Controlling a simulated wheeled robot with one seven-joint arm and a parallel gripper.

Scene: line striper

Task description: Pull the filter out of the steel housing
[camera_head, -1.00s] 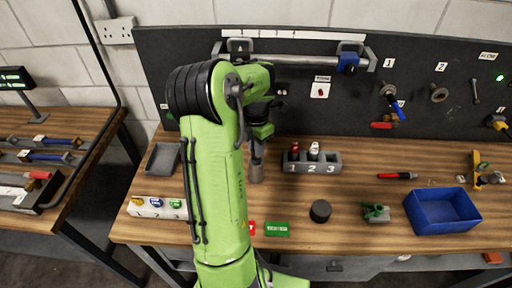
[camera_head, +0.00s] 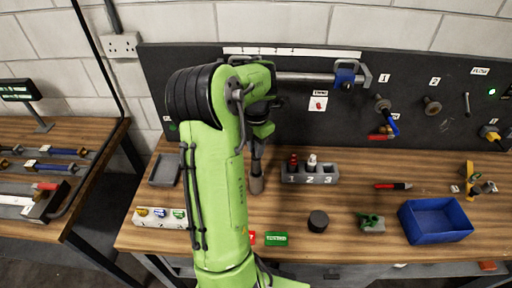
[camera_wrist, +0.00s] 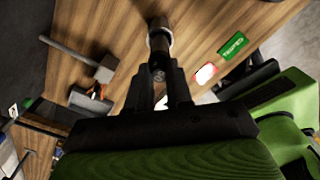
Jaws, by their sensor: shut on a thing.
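My gripper (camera_wrist: 162,86) is shut on the top end of a dark, slim piece that appears to be the filter (camera_head: 257,153). The steel housing (camera_head: 256,184) is a grey upright cylinder on the bench, right of my arm in the head view. The slim piece shows between my gripper and the housing, in line with it, and its lower end is hidden. In the wrist view a metal cylinder (camera_wrist: 159,40) lies just beyond the fingertips; I cannot tell where filter and housing meet there.
A grey block with numbered slots (camera_head: 310,174) stands close right of the housing. A grey tray (camera_head: 165,170) lies to the left. A black puck (camera_head: 318,221), a green clamp-like part (camera_head: 370,222) and a blue bin (camera_head: 436,221) are farther right. A dark panel (camera_head: 225,100) rises behind.

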